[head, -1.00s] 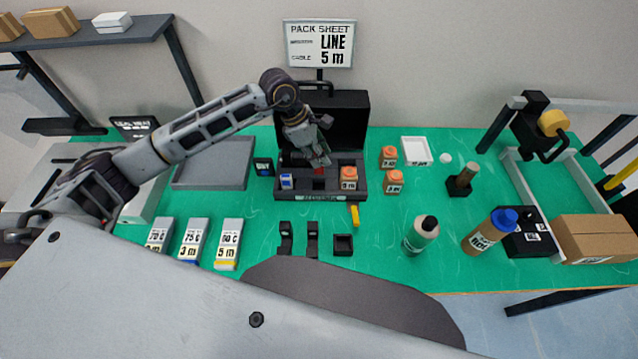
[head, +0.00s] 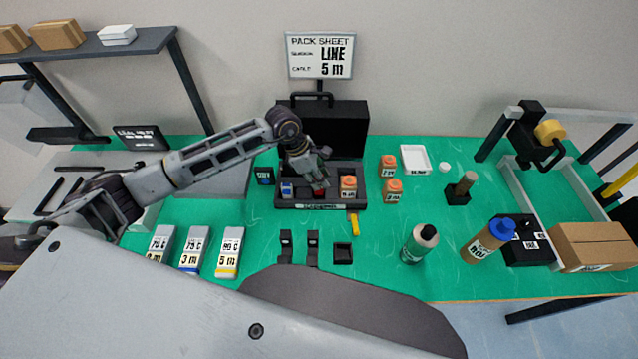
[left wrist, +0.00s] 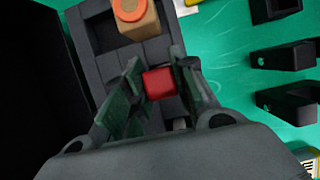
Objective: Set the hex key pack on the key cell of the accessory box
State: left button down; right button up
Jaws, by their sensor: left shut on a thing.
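The accessory box (head: 330,206) is a black open case with its lid raised at the back of the green table. My left gripper (head: 317,184) reaches down into it and is shut on a small red block, the hex key pack (head: 319,192). In the left wrist view the red pack (left wrist: 160,83) sits between the two fingers (left wrist: 160,90), over the grey cells of the box. Whether it touches the cell floor I cannot tell. An orange-topped box (head: 348,186) stands in the right cell, a blue-and-white item (head: 287,190) in the left. My right gripper is not in view.
Black holders (head: 313,247), a yellow strip (head: 353,224) and a green bottle (head: 419,243) are in front. The pack sheet sign (head: 320,55) stands behind.

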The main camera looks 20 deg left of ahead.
pick_arm(q)
notch_tip(320, 180, down, 3)
jog(key=shift+r, duration=0.15)
jog(key=shift+f, duration=0.25)
jog(key=shift+f, duration=0.1)
jog(key=c, duration=1.2)
grip_release()
jog(key=shift+o, duration=0.2)
